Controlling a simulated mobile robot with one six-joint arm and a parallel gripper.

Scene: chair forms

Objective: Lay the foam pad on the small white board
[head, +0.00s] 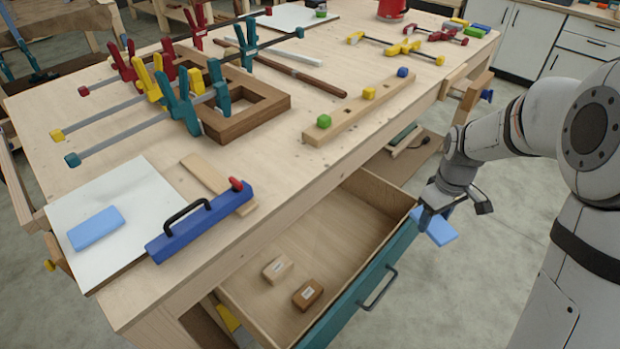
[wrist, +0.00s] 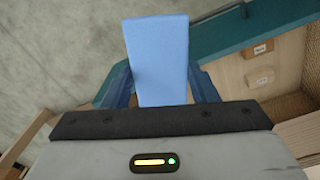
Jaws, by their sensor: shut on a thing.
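My gripper (head: 427,213) is shut on a light blue foam pad (head: 440,230), just outside the front of the open drawer. In the wrist view the pad (wrist: 157,55) sticks out lengthwise between my two dark blue fingers (wrist: 160,92). A white board (head: 150,205) lies on the near left corner of the workbench, with another light blue pad (head: 96,228) flat on it. A second white board (head: 285,17) lies at the far edge, with a green block (head: 321,12) near its right side. My gripper is far from both boards.
The open drawer (head: 395,190) holds two small labelled blocks (head: 277,268) (head: 308,294). A blue tool with a black handle (head: 190,230) overlaps the near board's edge. Clamps (head: 185,100) on a wooden frame (head: 262,103) and a bar with coloured knobs (head: 365,105) crowd the bench.

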